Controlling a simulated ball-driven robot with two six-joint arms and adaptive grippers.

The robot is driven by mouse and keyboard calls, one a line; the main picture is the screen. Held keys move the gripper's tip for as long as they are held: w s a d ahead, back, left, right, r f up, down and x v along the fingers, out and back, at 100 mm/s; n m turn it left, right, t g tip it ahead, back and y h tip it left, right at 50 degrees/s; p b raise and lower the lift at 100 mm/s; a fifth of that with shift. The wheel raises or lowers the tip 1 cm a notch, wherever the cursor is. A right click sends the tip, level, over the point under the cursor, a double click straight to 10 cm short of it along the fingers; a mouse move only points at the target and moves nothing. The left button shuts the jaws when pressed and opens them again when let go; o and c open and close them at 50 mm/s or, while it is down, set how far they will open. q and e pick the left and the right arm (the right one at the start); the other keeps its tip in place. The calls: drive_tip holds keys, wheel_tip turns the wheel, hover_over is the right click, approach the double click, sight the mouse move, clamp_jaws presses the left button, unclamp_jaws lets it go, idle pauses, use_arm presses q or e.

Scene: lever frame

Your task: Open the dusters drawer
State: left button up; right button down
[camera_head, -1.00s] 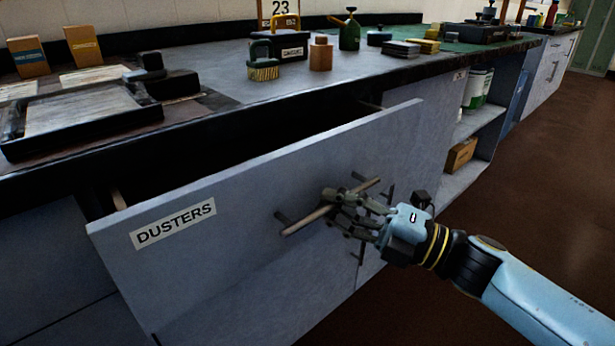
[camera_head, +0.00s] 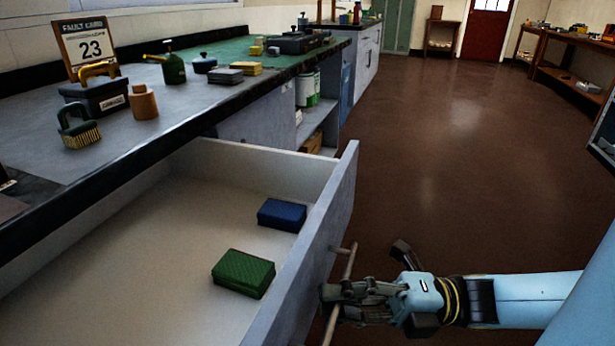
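The dusters drawer (camera_head: 312,245) is pulled far out from under the bench, and its pale inside shows. Its label is out of sight on the outer face. A green duster block (camera_head: 243,273) and a blue duster block (camera_head: 282,214) lie on the drawer floor near the front panel. The bar handle (camera_head: 349,264) stands off the outer face. My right gripper (camera_head: 334,302) has its fingers closed around the handle, partly hiding it. My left gripper is not in view.
The bench top (camera_head: 40,138) at left holds a brush (camera_head: 79,128), a wooden block (camera_head: 144,102), a dark box (camera_head: 94,96) and a green oil can (camera_head: 170,66). An open shelf (camera_head: 318,121) lies beyond the drawer. Open brown floor (camera_head: 450,150) spreads to the right.

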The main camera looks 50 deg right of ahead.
drive_tip(key=shift+s+d, duration=0.2)
drive_tip(key=shift+s, duration=0.3)
drive_tip(key=c, duration=1.4)
unclamp_jaws()
drive_tip(key=shift+s, duration=0.1)
drive_tip(key=v, duration=1.2)
drive_tip(key=shift+f, duration=0.1)
